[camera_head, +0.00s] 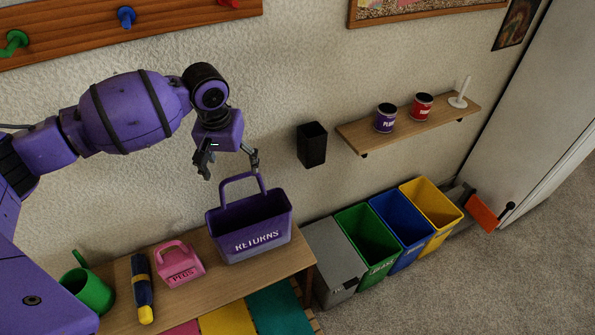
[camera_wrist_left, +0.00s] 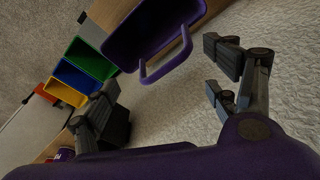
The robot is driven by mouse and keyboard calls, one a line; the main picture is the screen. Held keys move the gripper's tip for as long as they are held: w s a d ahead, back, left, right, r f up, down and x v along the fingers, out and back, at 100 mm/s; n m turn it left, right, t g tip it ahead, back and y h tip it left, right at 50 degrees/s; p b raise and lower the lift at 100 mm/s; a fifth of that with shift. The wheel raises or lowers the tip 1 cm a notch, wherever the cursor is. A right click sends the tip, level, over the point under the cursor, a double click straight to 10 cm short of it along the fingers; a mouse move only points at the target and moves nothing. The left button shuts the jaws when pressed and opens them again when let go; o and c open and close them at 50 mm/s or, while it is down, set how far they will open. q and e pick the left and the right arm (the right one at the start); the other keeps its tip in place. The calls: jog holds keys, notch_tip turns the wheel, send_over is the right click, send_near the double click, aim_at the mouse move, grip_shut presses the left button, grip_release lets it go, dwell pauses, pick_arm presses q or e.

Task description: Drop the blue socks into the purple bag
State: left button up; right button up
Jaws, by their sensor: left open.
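The purple bag, lettered RETURNS (camera_head: 262,241), stands upright on the wooden bench with its handle raised. Its dark inside looks empty where it shows. It also shows at the top of the left wrist view (camera_wrist_left: 148,28), with its handle reaching toward my fingers. My left gripper (camera_head: 230,170) is open and empty, just above the bag's handle; its spread fingers also show in the left wrist view (camera_wrist_left: 162,82). I cannot make out any blue socks in either view. My right gripper is not in view.
On the bench (camera_head: 225,284) are a pink PEGS caddy (camera_head: 180,268), a navy-and-yellow object (camera_head: 142,288) and a green can (camera_head: 91,291). Grey, green, blue and yellow bins (camera_head: 430,203) stand to the right. A black holder (camera_head: 312,146) and a shelf (camera_head: 405,130) are on the wall.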

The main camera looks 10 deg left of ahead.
pick_arm(q)
notch_tip(320, 180, up, 12)
jog(key=s, duration=0.2)
jog(key=shift+w+d+f, duration=0.1)
jog(key=shift+d, duration=0.05)
dwell(0.5)
jog(key=w+d+m+t+h, duration=0.3)
jog(key=w+d+m+t, duration=0.3)
jog(key=w, duration=0.5)
jog(key=s+d+f+m+t+h, duration=0.25)
jog(key=d+f, duration=0.45)
jog(key=f, duration=0.5)
jog(key=s+a+f+n+y, duration=0.1)
jog(key=s+a+f+n, duration=0.1)
jog(key=s+f, duration=0.7)
jog(key=s+a+f+n+g+y, duration=0.1)
jog(key=s+a+f+n+y, duration=0.1)
jog(key=s+f, duration=0.7)
jog(key=s+a+f+n+y, duration=0.2)
jog(key=s+f, duration=0.7)
jog(key=s, duration=1.1)
jog(key=shift+s+a+n+g, duration=0.15)
jog(key=shift+s+n+g, duration=0.2)
